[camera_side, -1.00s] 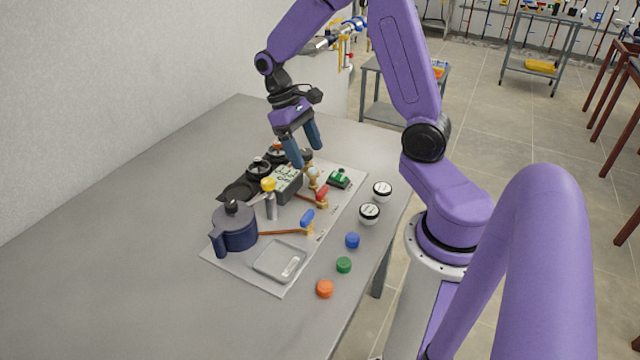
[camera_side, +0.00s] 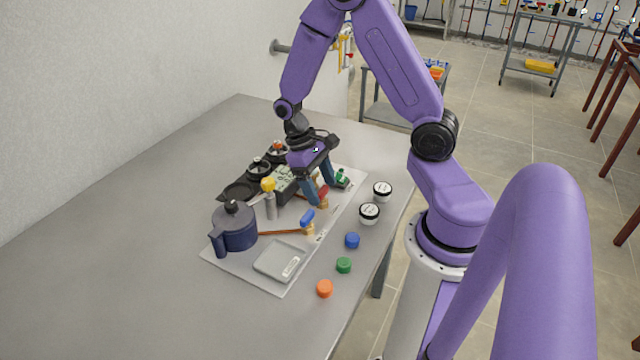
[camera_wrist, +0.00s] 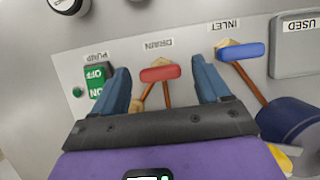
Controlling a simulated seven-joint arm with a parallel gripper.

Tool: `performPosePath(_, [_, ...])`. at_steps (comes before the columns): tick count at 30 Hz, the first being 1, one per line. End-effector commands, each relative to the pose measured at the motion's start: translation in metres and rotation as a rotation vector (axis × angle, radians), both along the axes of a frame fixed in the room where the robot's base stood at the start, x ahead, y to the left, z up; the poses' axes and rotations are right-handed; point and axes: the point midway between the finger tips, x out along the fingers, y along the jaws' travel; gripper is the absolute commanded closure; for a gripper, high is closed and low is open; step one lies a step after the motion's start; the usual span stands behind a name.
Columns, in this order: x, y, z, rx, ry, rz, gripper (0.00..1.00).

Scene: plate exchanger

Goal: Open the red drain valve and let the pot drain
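The red drain valve handle (camera_wrist: 160,73) lies between the two blue fingers of my gripper (camera_wrist: 163,85) in the wrist view, beside the DRAIN label. There is a gap on each side of it, so my gripper is open around it. In the side view my gripper (camera_side: 318,192) is low over the board, and the red handle (camera_side: 322,193) shows between its fingers. The dark blue lidded pot (camera_side: 234,230) stands at the board's front left. The lid hides its inside. Copper pipes run from the valves.
The blue inlet valve handle (camera_wrist: 242,51) is close to one finger, and the green pump switch (camera_wrist: 97,78) is near the other. A grey tray (camera_side: 261,265) is at the front. A yellow-topped bottle (camera_side: 270,200) stands by the pot. Coloured caps, including a blue one (camera_side: 352,240), lie on the table.

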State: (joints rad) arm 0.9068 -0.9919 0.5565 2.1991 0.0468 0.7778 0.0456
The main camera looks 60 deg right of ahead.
Motion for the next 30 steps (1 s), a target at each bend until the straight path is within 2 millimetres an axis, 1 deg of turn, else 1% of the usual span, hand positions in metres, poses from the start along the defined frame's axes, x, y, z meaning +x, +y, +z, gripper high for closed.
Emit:
performPosePath(1, [0.0001, 0.0000, 0.0002, 0.000, 0.000, 0.000, 0.40])
performPosePath(2, [0.0001, 0.0000, 0.0002, 0.000, 0.000, 0.000, 0.49])
performPosePath(3, [0.0001, 0.0000, 0.0002, 0.000, 0.000, 0.000, 0.62])
performPosePath(4, [0.0001, 0.0000, 0.0002, 0.000, 0.000, 0.000, 0.72])
performPosePath(5, [0.0001, 0.0000, 0.0003, 0.000, 0.000, 0.000, 0.80])
performPosePath(11, [0.0003, 0.0003, 0.0004, 0.000, 0.000, 0.007, 0.79])
performPosePath(17, [0.0003, 0.0007, 0.0006, 0.000, 0.001, 0.061, 0.79])
performPosePath(23, [0.0004, 0.0018, 0.0007, 0.000, 0.000, 0.188, 0.79])
performPosePath(30, [0.0001, 0.0034, 0.0007, 0.000, 0.000, 0.407, 0.79])
